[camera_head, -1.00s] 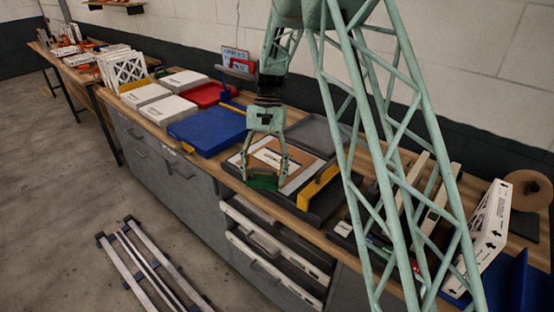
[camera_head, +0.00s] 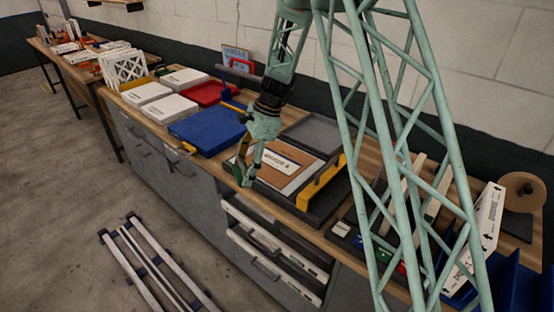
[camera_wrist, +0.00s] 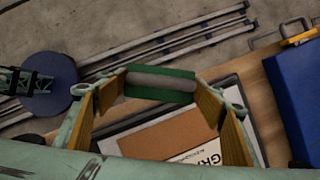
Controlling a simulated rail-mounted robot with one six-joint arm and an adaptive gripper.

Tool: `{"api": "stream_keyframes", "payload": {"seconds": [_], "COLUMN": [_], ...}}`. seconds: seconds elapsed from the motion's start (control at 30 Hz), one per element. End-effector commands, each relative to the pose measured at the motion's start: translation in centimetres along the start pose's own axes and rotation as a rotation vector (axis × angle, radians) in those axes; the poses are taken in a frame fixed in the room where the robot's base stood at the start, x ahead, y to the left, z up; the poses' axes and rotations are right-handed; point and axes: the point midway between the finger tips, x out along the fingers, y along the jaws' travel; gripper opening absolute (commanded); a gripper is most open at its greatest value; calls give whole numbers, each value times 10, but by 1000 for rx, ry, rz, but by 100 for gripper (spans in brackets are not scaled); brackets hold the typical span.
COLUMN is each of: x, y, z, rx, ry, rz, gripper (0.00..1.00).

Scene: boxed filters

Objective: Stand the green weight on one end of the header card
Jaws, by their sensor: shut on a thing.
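My gripper (camera_head: 243,176) is shut on the green weight (camera_head: 238,172), holding it by its ends near the front edge of the bench. In the wrist view the weight (camera_wrist: 160,95) spans the two fingertips, green with a grey band along its middle. A white card with dark print (camera_head: 282,161), seemingly the header card, lies flat on a brown sheet (camera_head: 262,175) in a dark tray. The weight is apart from the card, at the tray's front left. The wrist view shows only part of the card (camera_wrist: 198,148).
A yellow bar (camera_head: 322,181) stands along the tray's right side. A blue case (camera_head: 207,130) lies left of the tray, with white boxes beyond. A grey tray (camera_head: 315,133) sits behind. An open drawer (camera_head: 270,245) juts out below the bench front.

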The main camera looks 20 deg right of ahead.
Motion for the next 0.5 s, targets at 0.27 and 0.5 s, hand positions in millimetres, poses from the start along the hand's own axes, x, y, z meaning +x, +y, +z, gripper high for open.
{"api": "stream_keyframes", "payload": {"seconds": [0.27,0.5], "x": [-8,-16], "y": [-11,-18], "z": [2,-4], "rx": [299,569], "ry": [0,0], "rz": [-125,-235], "gripper": [32,32]}}
